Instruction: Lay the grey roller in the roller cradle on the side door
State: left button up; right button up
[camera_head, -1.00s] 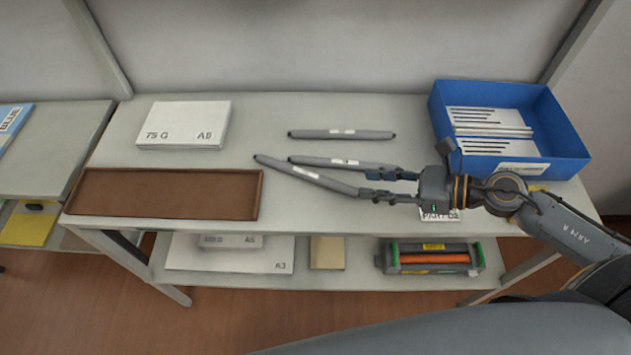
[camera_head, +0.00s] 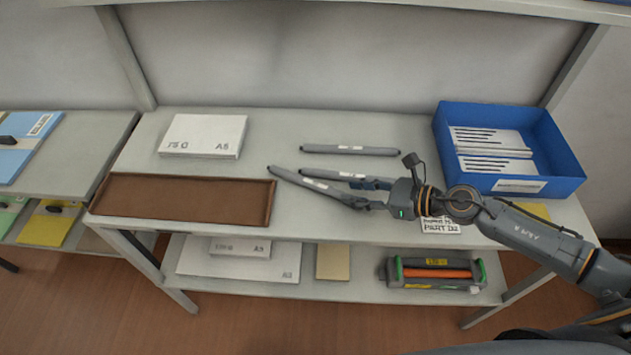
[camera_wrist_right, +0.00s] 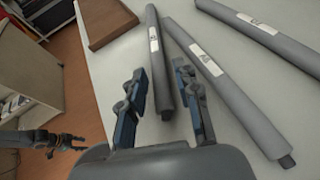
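Three grey rollers with white labels lie on the table: the back roller (camera_head: 350,150), the middle roller (camera_head: 325,175) and the front roller (camera_head: 305,182), which lies slanted. My right gripper (camera_head: 368,193) is low over the right end of the front roller. In the right wrist view its fingers (camera_wrist_right: 163,100) stand apart on either side of that roller (camera_wrist_right: 155,55); a gap shows to the right finger. The other two rollers lie to the right of it there. My left gripper (camera_wrist_right: 68,142) shows small in the right wrist view, seemingly empty. I see no side door or cradle.
A brown tray (camera_head: 180,176) lies at left on the table, a white paper pack (camera_head: 203,128) behind it. A blue box (camera_head: 565,165) of papers stands at right. Below, the shelf holds a grey unit with an orange roller (camera_head: 437,273), a tan box (camera_head: 333,262) and papers (camera_head: 240,263).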

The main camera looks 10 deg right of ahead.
aim_at(334, 190)
jog(key=shift+w+a, duration=0.1)
jog(key=shift+a, duration=0.1)
jog(key=shift+w+a+p, duration=0.15)
jog(key=shift+a+p, duration=0.15)
jog(key=p+x, duration=0.1)
jog(key=x, duration=0.2)
jog(key=shift+w+a, duration=0.1)
jog(key=shift+a, duration=0.25)
jog(key=shift+w+a+f+p, duration=0.2)
jog(key=shift+a+f+p, duration=0.05)
jog(key=shift+p, duration=0.05)
jog(key=shift+f, duration=0.1)
grip_shut()
pick_arm(q)
jog(key=shift+w+r, duration=0.2)
jog(key=shift+r, duration=0.95)
